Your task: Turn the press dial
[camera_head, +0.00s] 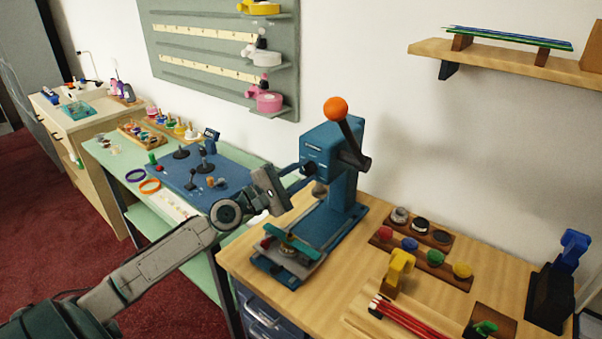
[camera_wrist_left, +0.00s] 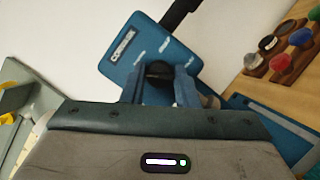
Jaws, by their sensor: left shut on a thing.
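The blue press (camera_head: 343,190) stands on the wooden counter, with a black lever topped by an orange ball (camera_head: 336,108). The black press dial (camera_head: 308,169) is on the front face of its head. My left gripper (camera_head: 301,174) reaches in from the left and is shut on the dial. In the left wrist view the dial (camera_wrist_left: 159,73) sits between the two blue fingers of my left gripper (camera_wrist_left: 160,88), and the fingers hide its sides. White marks show on the press face (camera_wrist_left: 135,50) around the dial. My right gripper is not in view.
A green clamp piece (camera_head: 290,245) lies on the press base below my arm. Right of the press are wooden trays of coloured knobs (camera_head: 425,250), a yellow stand (camera_head: 398,270) and red sticks (camera_head: 410,318). A green table with a blue mat (camera_head: 190,180) stands to the left.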

